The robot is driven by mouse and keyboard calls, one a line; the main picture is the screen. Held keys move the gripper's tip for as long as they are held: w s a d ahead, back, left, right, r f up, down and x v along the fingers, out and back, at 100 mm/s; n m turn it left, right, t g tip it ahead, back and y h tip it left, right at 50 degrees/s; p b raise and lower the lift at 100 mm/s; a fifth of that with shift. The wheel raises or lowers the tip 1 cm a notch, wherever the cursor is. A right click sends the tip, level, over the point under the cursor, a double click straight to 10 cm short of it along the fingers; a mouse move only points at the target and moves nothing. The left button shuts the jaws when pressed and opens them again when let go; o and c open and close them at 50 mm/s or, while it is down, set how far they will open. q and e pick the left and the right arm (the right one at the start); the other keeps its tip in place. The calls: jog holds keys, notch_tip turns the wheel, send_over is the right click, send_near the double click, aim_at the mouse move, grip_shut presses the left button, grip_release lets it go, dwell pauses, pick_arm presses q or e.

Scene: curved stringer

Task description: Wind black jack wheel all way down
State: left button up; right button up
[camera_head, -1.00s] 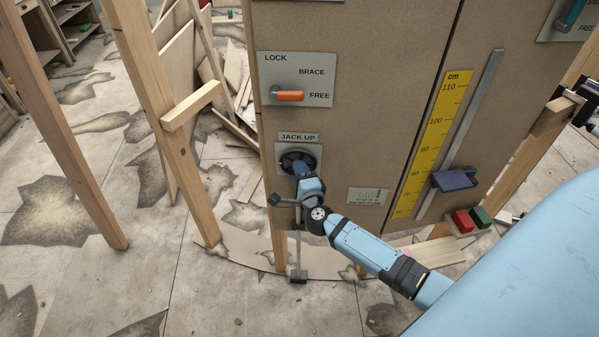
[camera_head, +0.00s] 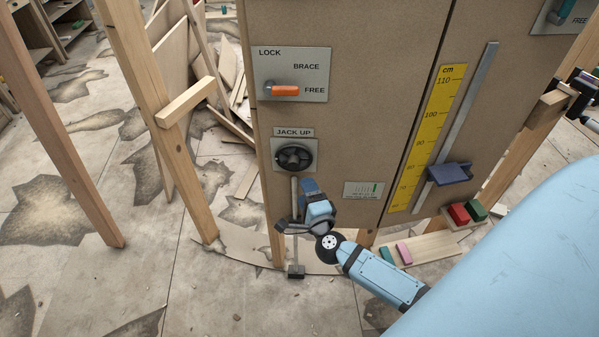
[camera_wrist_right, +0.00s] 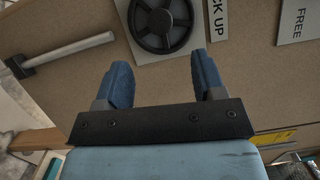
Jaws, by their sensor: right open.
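The black jack wheel (camera_head: 294,158) is a round, spoked wheel on a pale plate under the "JACK UP" label (camera_head: 293,132). It also shows at the top of the right wrist view (camera_wrist_right: 162,24). My right gripper (camera_head: 307,186) is just below the wheel in the head view and apart from it. In the right wrist view its two blue fingers (camera_wrist_right: 162,75) are spread, with nothing between them and the wheel beyond their tips. A grey jack rod (camera_head: 295,250) hangs below the wheel, partly hidden by my gripper, and ends in a dark foot (camera_head: 296,271). My left gripper is not in view.
An orange lever (camera_head: 284,91) points to FREE on the LOCK/BRACE plate above. A yellow cm scale (camera_head: 428,135) and blue slider (camera_head: 450,173) are to the right. Red (camera_head: 459,214) and green (camera_head: 475,209) blocks sit low right. Wooden posts (camera_head: 160,120) stand left.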

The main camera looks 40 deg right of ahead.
jog(key=v, duration=0.4)
jog(key=shift+s+a, duration=0.1)
jog(key=shift+s, duration=0.2)
